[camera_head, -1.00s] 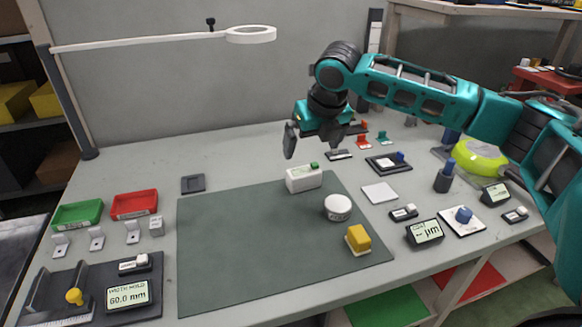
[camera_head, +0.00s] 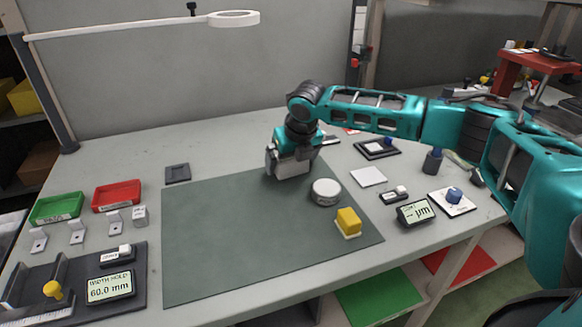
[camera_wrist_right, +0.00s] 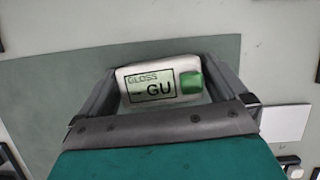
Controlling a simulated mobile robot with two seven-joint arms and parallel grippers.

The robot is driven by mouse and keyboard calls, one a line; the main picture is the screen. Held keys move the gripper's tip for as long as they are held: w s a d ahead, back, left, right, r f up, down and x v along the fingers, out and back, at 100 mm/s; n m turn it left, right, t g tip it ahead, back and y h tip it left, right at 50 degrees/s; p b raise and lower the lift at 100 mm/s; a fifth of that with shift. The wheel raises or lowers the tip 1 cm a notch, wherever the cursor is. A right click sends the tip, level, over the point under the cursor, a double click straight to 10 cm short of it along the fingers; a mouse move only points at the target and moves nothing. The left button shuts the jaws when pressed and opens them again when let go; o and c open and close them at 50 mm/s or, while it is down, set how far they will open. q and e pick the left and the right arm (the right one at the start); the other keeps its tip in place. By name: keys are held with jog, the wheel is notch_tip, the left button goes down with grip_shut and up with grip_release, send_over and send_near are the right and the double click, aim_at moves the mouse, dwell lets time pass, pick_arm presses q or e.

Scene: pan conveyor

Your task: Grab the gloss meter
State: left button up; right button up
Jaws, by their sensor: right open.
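The gloss meter (camera_wrist_right: 150,88) is a small white block with a pale display reading "GLOSS – GU" and a green button. In the right wrist view it lies between the two fingers of my right gripper (camera_wrist_right: 164,80), with small gaps hard to judge. In the head view my right gripper (camera_head: 289,170) points down at the back edge of the dark green mat (camera_head: 240,235) and mostly hides the meter. The right gripper is open, its fingers on either side of the meter. My left gripper is not in view.
A white round puck (camera_head: 326,191) and a yellow block (camera_head: 348,221) sit on the mat to the right. A white square plate (camera_head: 369,176) and a µm gauge (camera_head: 415,211) stand further right. Red (camera_head: 118,195) and green (camera_head: 57,207) trays are at left. The mat's left part is clear.

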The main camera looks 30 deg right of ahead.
jog(key=shift+f, duration=0.1)
jog(key=c, duration=1)
